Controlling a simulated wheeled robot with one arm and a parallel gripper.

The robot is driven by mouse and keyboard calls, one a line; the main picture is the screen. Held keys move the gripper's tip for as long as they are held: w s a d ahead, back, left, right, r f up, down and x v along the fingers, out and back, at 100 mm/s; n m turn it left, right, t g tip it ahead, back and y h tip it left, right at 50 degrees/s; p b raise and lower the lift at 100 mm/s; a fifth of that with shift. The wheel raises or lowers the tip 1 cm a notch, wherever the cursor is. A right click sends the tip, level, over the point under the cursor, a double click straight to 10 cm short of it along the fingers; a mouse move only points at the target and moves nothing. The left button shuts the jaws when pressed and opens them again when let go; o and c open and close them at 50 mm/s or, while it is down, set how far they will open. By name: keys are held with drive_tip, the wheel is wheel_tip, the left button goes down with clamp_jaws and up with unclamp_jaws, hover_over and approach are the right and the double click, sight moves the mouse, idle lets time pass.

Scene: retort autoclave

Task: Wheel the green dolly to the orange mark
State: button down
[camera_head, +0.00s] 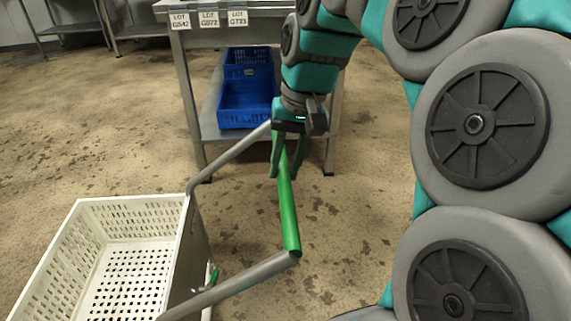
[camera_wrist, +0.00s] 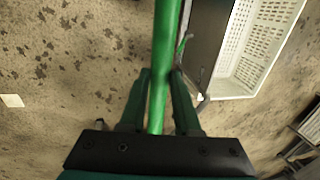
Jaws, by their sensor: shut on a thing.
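The dolly has a grey metal push frame (camera_head: 232,284) with a green handle bar (camera_head: 289,217). A white perforated crate (camera_head: 55,252) rides on it at the lower left of the head view. My gripper (camera_head: 286,170) is shut on the green handle bar, near its far end. In the wrist view the bar (camera_wrist: 166,40) runs up between the two fingers of my gripper (camera_wrist: 159,80), and the white crate (camera_wrist: 232,84) is at the upper right. The dolly's base and wheels are mostly hidden. No orange mark is visible in either view.
A metal table (camera_head: 185,95) with lot labels stands behind the handle, with blue crates (camera_head: 245,120) on its lower shelf. More metal legs (camera_head: 105,22) show at the upper left. The stained floor (camera_head: 90,120) left of the table is clear. A pale square (camera_wrist: 12,101) lies on the floor.

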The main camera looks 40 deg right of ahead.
drive_tip(key=c, duration=0.6)
unclamp_jaws()
drive_tip(key=shift+c, duration=0.2)
drive_tip(key=shift+r, duration=0.1)
wheel_tip(320, 180, up, 8)
drive_tip(key=d, duration=0.1)
drive_tip(key=shift+s+d+f, duration=0.15)
drive_tip(key=shift+s+f, duration=0.05)
drive_tip(key=shift+s, duration=0.2)
